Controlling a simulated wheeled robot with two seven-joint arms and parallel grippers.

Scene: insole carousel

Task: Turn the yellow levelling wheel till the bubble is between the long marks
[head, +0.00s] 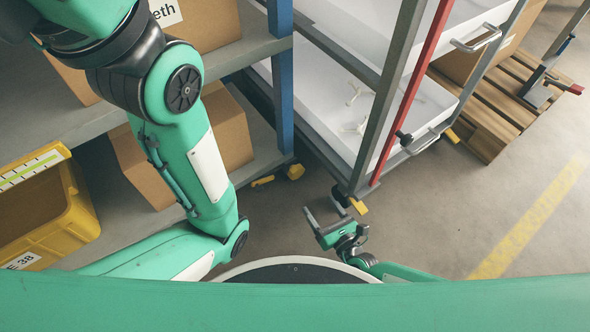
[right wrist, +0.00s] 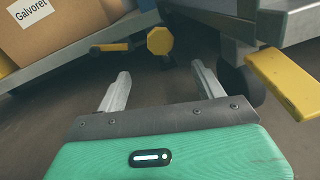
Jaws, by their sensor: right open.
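The yellow levelling wheel, a faceted knob, (head: 295,171) sits low by the foot of the blue shelf post. In the right wrist view the wheel (right wrist: 160,41) is beyond the gap between my fingertips, apart from them. My right gripper (head: 322,204) is open and empty, low in front of the rack; its two fingers also show in the right wrist view (right wrist: 160,72). A pale strip with a yellow-green band and dark marks (head: 31,170) is at the left; I cannot make out a bubble in it. My left gripper is not in view.
A yellow lever (head: 263,181) is beside the wheel. A wheeled rack (head: 378,100) with a yellow pedal (right wrist: 285,83) stands to the right. Shelf boxes (head: 228,130) and a yellow bin (head: 78,205) are left. A pallet (head: 490,115) stands far right. Floor nearby is bare.

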